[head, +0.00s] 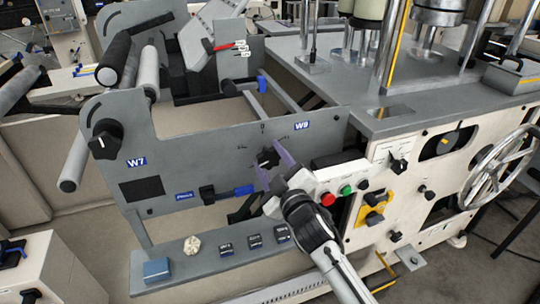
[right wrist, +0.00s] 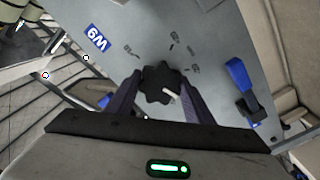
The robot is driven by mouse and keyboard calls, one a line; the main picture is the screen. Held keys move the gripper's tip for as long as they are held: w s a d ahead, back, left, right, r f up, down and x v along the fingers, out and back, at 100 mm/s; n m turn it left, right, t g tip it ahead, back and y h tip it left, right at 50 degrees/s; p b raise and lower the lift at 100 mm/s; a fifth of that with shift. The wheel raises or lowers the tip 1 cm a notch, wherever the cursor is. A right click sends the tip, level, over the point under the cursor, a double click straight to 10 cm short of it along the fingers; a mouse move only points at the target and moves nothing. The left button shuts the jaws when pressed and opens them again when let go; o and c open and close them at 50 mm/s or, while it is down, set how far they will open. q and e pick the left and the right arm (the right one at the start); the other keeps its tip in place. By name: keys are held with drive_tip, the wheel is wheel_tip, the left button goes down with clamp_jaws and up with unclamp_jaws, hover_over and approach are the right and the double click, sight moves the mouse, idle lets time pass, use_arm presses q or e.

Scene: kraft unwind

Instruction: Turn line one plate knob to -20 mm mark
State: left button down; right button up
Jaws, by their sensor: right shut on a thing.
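A black lobed knob (head: 267,158) sits on the grey upright plate (head: 215,150), left of the blue W9 label (head: 301,126). Small marks surround it on the plate, too small to read. In the right wrist view the knob (right wrist: 160,83) shows a pale pointer aimed down and right in the picture. My right gripper (head: 270,164) is shut on the knob, with its two purple fingers on either side; they also show in the right wrist view (right wrist: 158,92). My left gripper is not in view.
A black knob (head: 105,140) sits near the W7 label (head: 136,162). A blue-handled black clamp (head: 228,191) is left of my right gripper. Red and green buttons (head: 337,195) lie close to its right. A ledge (head: 200,262) below holds small blocks.

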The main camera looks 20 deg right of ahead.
drive_tip(key=n+p, duration=0.1)
drive_tip(key=n, duration=0.3)
drive_tip(key=shift+n, duration=2.3)
drive_tip(key=o, duration=1)
drive_tip(key=shift+o, duration=0.2)
drive_tip(key=shift+s, duration=0.15)
drive_tip(key=s, duration=1)
drive_tip(key=shift+d, duration=0.15)
